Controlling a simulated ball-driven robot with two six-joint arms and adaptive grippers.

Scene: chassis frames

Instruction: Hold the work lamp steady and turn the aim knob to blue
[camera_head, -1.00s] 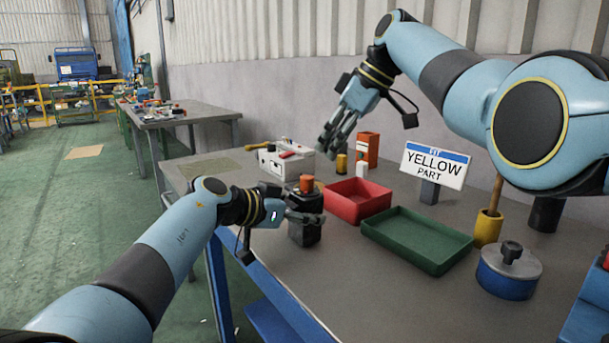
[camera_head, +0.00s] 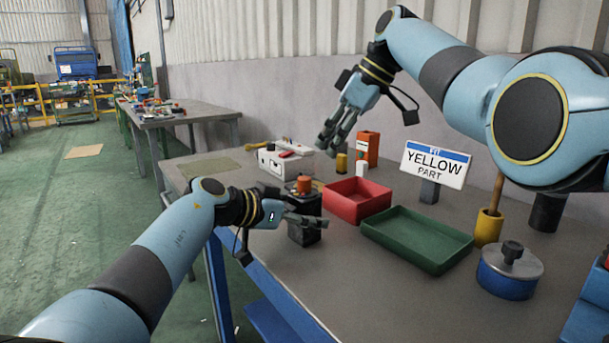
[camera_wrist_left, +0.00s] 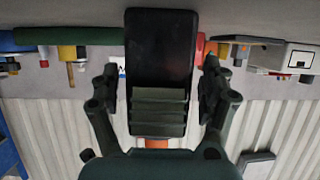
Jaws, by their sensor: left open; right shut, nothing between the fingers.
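The work lamp (camera_head: 303,234) is a dark block near the table's front left edge, with an orange knob (camera_head: 304,185) on top. My left gripper (camera_head: 308,220) is open at the lamp, its fingers alongside the body. In the left wrist view the lamp's black ribbed body (camera_wrist_left: 160,60) stands between the spread fingers (camera_wrist_left: 160,75), with gaps on both sides. A bit of orange shows below it there. My right gripper (camera_head: 332,136) is shut and empty, above the table behind and right of the lamp. The left hand hides part of the lamp.
A red tray (camera_head: 357,207) and a green tray (camera_head: 417,262) lie right of the lamp. A white box (camera_head: 286,166), an orange box (camera_head: 367,149), a sign (camera_head: 434,166) and a blue tin (camera_head: 508,277) stand around them. The front middle of the table is clear.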

